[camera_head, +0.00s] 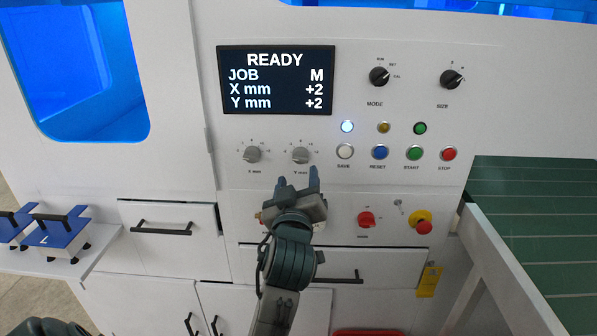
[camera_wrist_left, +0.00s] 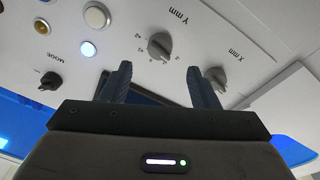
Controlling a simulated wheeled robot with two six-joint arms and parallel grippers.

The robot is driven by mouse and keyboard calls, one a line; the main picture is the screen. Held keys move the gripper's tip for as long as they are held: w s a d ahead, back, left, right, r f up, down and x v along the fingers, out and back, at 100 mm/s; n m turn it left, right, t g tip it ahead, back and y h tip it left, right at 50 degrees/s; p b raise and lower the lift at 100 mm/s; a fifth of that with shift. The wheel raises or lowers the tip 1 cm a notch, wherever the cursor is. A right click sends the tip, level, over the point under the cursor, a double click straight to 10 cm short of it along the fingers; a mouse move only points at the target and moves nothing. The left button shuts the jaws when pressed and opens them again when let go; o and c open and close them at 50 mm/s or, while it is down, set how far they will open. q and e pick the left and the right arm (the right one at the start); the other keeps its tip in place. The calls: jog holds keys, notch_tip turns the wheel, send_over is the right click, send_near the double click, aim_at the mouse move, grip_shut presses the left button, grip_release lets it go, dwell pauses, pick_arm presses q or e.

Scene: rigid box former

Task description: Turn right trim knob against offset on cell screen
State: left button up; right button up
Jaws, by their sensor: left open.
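The right trim knob (camera_head: 300,155), grey and labelled Y mm, sits on the white panel below the cell screen (camera_head: 276,80). The screen reads READY, JOB M, X mm +2, Y mm +2. The left trim knob (camera_head: 252,154), labelled X mm, is beside it. My left gripper (camera_head: 297,178) is open and empty, its fingertips just below the Y mm knob in the head view. In the left wrist view the Y mm knob (camera_wrist_left: 160,45) shows beyond and between the fingertips (camera_wrist_left: 159,68), apparently apart from them. My right gripper is not in view.
Save (camera_head: 345,151), reset (camera_head: 380,152), start (camera_head: 414,152) and stop (camera_head: 449,153) buttons lie right of the knobs. Mode (camera_head: 379,76) and size (camera_head: 451,79) dials are above. A red switch (camera_head: 366,219) and an emergency button (camera_head: 423,227) are lower right.

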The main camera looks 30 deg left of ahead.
pick_arm(q)
jog(key=shift+v, duration=2.05)
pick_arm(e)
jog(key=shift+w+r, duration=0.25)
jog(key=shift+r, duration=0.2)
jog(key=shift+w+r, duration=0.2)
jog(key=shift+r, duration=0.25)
